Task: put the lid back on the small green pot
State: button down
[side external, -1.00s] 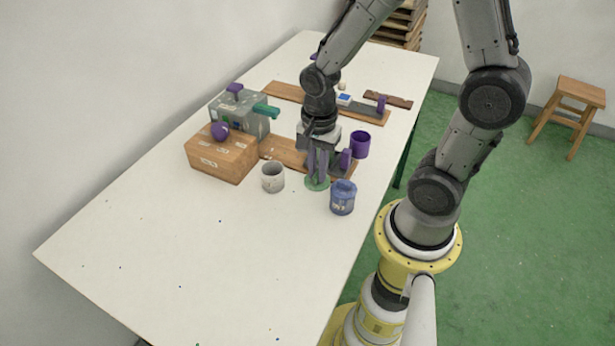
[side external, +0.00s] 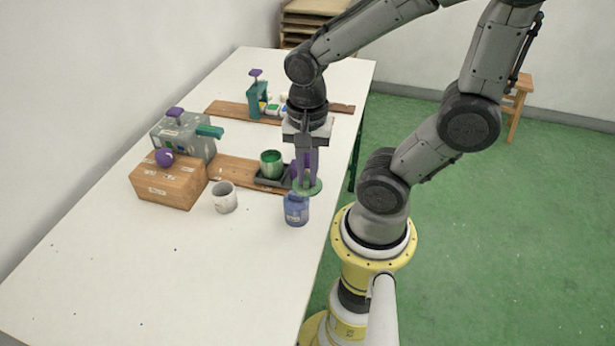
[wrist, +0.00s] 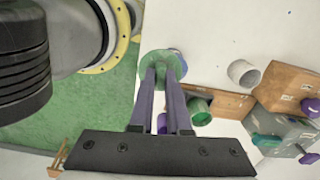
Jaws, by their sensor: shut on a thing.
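My gripper (side external: 307,182) is shut on a flat round green lid (side external: 315,188) and points down near the table's right edge. In the wrist view the lid (wrist: 152,62) sits at the fingertips (wrist: 162,72). The small green pot (side external: 271,164) is open at the top and stands to the left of my gripper and a little farther back, on a dark tray (side external: 265,181). The pot also shows in the wrist view (wrist: 200,115), right of the fingers and partly hidden. The lid is apart from the pot; its height is hard to judge.
A blue jar (side external: 296,211) stands close to the lid, which partly covers it in the wrist view. A pale cup (side external: 224,198), a wooden box (side external: 165,185) and a grey machine (side external: 185,140) stand to the left. Something purple is partly hidden behind my fingers. The front table is clear.

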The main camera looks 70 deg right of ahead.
jog(key=w+d+r, duration=0.3)
jog(key=w+d, duration=0.4)
jog(key=w, duration=0.4)
jog(key=w+d+f+m, duration=0.1)
jog(key=w+d+f, duration=0.1)
jog(key=d, duration=0.5)
notch_tip(320, 180, down, 6)
jog(key=shift+w+f, duration=0.2)
jog(key=shift+a+f, duration=0.1)
jog(key=shift+f, duration=0.05)
dwell(1.6)
jog(key=c, duration=0.8)
grip_release()
jog(key=shift+o, duration=0.2)
jog(key=o, duration=0.4)
jog(key=shift+o, duration=0.2)
